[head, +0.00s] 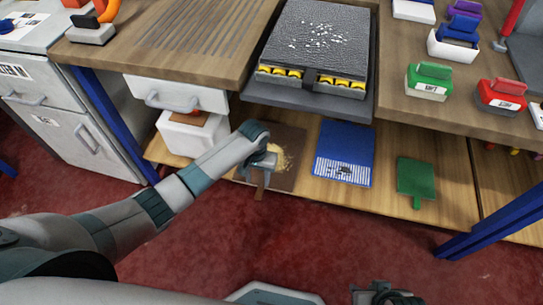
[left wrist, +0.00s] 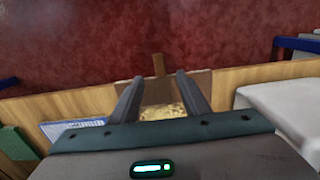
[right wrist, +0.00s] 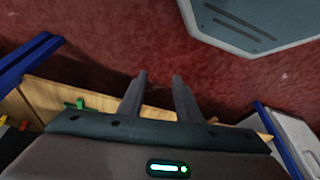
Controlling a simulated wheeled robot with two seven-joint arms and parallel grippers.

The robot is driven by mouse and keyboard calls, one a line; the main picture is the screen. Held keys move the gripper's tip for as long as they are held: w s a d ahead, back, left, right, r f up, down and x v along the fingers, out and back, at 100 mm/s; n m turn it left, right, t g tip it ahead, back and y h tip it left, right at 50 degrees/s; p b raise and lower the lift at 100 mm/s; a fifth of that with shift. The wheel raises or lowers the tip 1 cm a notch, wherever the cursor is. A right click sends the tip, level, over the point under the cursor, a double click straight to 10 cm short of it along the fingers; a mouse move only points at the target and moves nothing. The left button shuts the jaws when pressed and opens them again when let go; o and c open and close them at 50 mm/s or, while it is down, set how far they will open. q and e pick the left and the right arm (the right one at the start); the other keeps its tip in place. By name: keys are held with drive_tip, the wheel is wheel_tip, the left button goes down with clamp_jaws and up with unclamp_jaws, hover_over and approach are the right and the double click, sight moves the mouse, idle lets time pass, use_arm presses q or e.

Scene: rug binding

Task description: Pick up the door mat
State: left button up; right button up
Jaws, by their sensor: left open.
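A flat brown mat with a golden, straw-like patch (head: 290,161) lies on the low wooden shelf; I take it as the door mat. A narrow brown tab sticks out from its front edge. My left gripper (head: 261,174) is over the mat's left part and hides some of it. In the left wrist view the open fingers (left wrist: 158,78) stand apart, with the patch (left wrist: 163,111) and tab (left wrist: 158,65) seen between them. Whether they touch the mat I cannot tell. My right gripper (right wrist: 159,80) is open and empty above the red floor.
Beside the mat lie a blue mat with a striped white end (head: 343,153) and a green tabbed piece (head: 416,177). A white bin (head: 191,133) stands at left. The wooden worktop (head: 190,52) overhangs the shelf. Blue table legs (head: 110,120) flank it.

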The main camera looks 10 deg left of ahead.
use_arm(q)
hover_over(260, 191)
drive_tip(key=shift+s+a+f+b, duration=0.1)
drive_tip(key=shift+s+f+b, duration=0.1)
drive_tip(key=shift+f, duration=0.9)
drive_tip(key=shift+s+a+f+b, duration=0.1)
drive_tip(key=shift+s+f+b, duration=0.1)
drive_tip(key=shift+f, duration=0.9)
use_arm(e)
drive_tip(key=shift+w+a+t+y, duration=0.3)
drive_tip(key=shift+w+a+t, duration=0.2)
drive_tip(key=shift+a, duration=0.25)
use_arm(q)
drive_tip(key=shift+d+f, duration=0.1)
use_arm(e)
drive_tip(key=shift+f, duration=0.1)
